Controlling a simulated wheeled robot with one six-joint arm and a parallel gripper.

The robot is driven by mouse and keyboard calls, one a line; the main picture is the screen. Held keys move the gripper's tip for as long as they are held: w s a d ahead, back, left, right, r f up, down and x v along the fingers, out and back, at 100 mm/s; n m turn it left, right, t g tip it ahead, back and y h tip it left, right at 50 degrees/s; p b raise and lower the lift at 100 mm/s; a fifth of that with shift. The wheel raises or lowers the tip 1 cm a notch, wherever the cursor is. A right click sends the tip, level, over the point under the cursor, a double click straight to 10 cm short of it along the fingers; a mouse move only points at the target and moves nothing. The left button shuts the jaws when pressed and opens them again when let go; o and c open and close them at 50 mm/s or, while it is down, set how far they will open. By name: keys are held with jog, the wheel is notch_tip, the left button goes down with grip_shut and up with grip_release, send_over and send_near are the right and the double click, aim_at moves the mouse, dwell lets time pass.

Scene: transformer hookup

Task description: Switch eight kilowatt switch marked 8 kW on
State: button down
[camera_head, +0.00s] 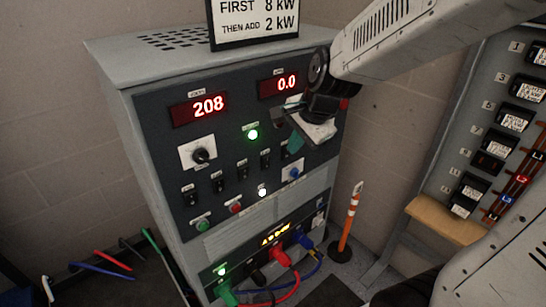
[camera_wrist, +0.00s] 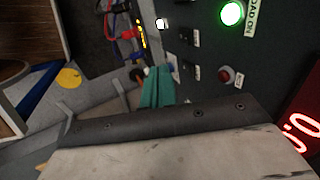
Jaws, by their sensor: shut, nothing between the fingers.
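The load cabinet's dark panel (camera_head: 225,130) carries a slanting row of small black toggle switches, including one at the far left (camera_head: 190,195) and one nearer the middle (camera_head: 266,158). Their labels are too small to read, so I cannot tell which is marked 8 kW. My gripper (camera_head: 296,142) is at the right end of this row, its teal fingertips shut and empty close to the panel. It hides part of the panel there. In the wrist view, the teal fingertips (camera_wrist: 158,88) point toward the panel beside two black switches (camera_wrist: 192,37); contact cannot be told.
Displays read 208 (camera_head: 208,105) and 0.0 (camera_head: 285,84). A green lamp (camera_head: 252,134) is lit. A sign (camera_head: 255,20) reads "FIRST 8 kW THEN ADD 2 kW". Coloured cables (camera_head: 285,258) hang below. An orange post (camera_head: 349,222) and breaker board (camera_head: 490,130) stand right.

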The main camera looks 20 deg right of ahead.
aim_at(267, 162)
jog(key=shift+w, duration=0.1)
jog(key=shift+w+a+f, duration=0.4)
jog(key=shift+w+f, duration=0.9)
jog(key=shift+f, duration=0.15)
jog(key=shift+w+a+f, duration=0.45)
jog(key=shift+w+f, duration=0.8)
jog(key=shift+f, duration=0.2)
jog(key=shift+w+a+f, duration=0.4)
jog(key=shift+w+f, duration=0.9)
jog(key=shift+f, duration=0.15)
jog(key=shift+w+a+r, duration=0.1)
jog(key=shift+w+r, duration=0.05)
jog(key=shift+w, duration=0.25)
jog(key=shift+r, duration=0.15)
